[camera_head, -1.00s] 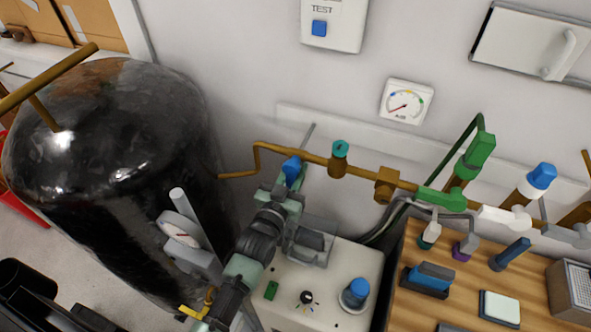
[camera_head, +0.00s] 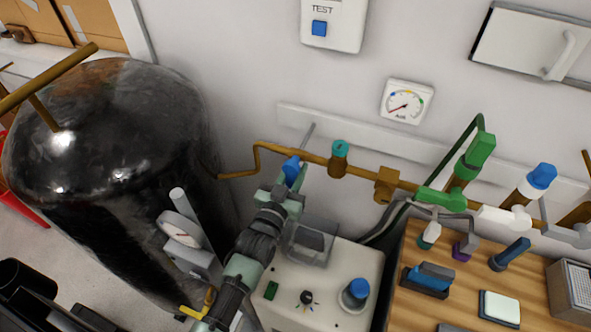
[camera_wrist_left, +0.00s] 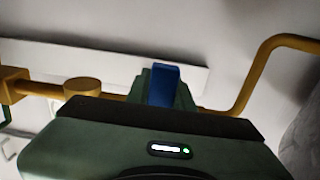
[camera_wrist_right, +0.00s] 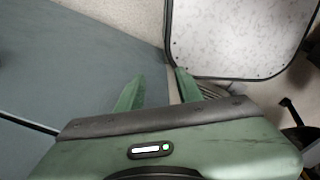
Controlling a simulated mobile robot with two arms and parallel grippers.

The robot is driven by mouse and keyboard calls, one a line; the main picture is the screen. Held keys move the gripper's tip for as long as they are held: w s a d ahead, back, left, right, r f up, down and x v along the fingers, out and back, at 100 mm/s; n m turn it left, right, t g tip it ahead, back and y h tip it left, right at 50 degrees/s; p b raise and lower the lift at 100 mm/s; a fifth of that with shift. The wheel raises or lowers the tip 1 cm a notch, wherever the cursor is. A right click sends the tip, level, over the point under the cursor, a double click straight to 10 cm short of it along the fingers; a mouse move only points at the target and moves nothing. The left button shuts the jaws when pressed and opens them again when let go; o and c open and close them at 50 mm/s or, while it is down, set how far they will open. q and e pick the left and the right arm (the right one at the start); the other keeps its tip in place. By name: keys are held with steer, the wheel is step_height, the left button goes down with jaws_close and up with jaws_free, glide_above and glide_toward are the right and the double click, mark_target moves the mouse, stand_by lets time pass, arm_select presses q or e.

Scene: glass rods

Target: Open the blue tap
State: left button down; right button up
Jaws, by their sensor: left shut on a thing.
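The blue tap handle (camera_head: 292,171) sits on the brown pipe (camera_head: 262,147) at the wall. My left gripper (camera_head: 288,186) is shut on this handle from the front. In the left wrist view the blue handle (camera_wrist_left: 165,84) stands upright between the green fingertips (camera_wrist_left: 160,90), with the pipe behind it. The lower part of the tap is hidden by the gripper. My right gripper (camera_wrist_right: 158,88) shows only in its own wrist view, open and empty, with its fingers apart.
A black tank (camera_head: 110,150) with a gauge (camera_head: 181,229) stands to the left. A teal-capped valve (camera_head: 340,150) is just right on the same pipe. A white box with a blue knob (camera_head: 355,292) lies below, beside a wooden board (camera_head: 465,285).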

arm_select(q)
steer(key=m, duration=0.1)
steer(key=a+m, duration=0.1)
steer(key=shift+w+m, duration=0.2)
steer(key=shift+m, duration=0.1)
steer(key=m, duration=0.3)
steer(key=shift+w+a+r, duration=0.2)
steer(key=shift+a, duration=0.2)
steer(key=c, duration=1.2)
jaws_free()
